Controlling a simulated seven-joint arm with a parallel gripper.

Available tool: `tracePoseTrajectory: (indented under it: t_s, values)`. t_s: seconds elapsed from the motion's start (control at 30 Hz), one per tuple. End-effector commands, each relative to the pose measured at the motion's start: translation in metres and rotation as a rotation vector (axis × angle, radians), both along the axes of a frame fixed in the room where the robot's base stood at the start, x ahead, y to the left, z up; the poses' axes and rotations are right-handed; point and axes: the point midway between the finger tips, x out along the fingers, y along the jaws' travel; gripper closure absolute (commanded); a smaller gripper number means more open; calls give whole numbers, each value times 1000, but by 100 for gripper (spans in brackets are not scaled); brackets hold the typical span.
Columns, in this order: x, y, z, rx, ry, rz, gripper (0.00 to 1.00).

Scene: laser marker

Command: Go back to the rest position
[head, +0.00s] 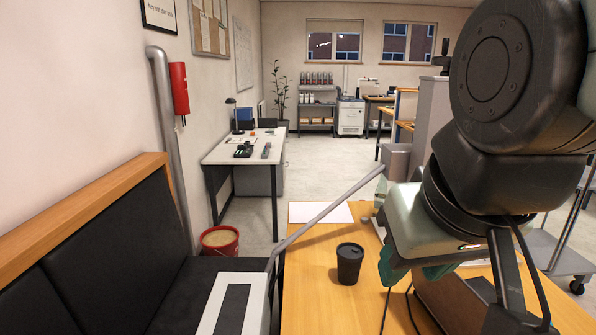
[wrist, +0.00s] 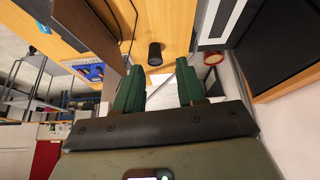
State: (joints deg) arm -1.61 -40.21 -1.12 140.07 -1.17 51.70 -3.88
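My gripper (head: 413,272) hangs at the right of the head view, over the wooden table, with its green fingers pointing down. In the wrist view my gripper (wrist: 161,85) shows its two green fingers well apart, with nothing between them. The black cup (head: 349,263) stands upright on the table, left of my gripper and apart from it. It also shows beyond the fingers in the wrist view (wrist: 154,53). My arm fills the right side of the head view and hides part of the table.
The wooden table (head: 312,285) carries a white sheet (head: 322,212) and a brown panel or box (head: 445,298) beneath my arm. A grey bar (head: 325,212) slants across the table's left edge. A black-padded bench (head: 115,270) and a red bucket (head: 220,241) are left. A metal cart (head: 562,262) stands right.

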Motion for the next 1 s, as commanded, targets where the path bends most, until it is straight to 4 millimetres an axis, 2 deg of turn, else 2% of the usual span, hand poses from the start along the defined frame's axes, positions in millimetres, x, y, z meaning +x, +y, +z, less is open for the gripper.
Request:
tracePoseTrajectory:
  t_s: [0.03, 0.17, 0.93, 1.0]
  values:
    - [-8, 3, -5, 13, 0, -16, 61]
    - [-15, 7, -12, 30, 4, -39, 61]
    - [-14, 6, -11, 29, 4, -39, 61]
    - [-14, 6, -12, 27, 8, -39, 71]
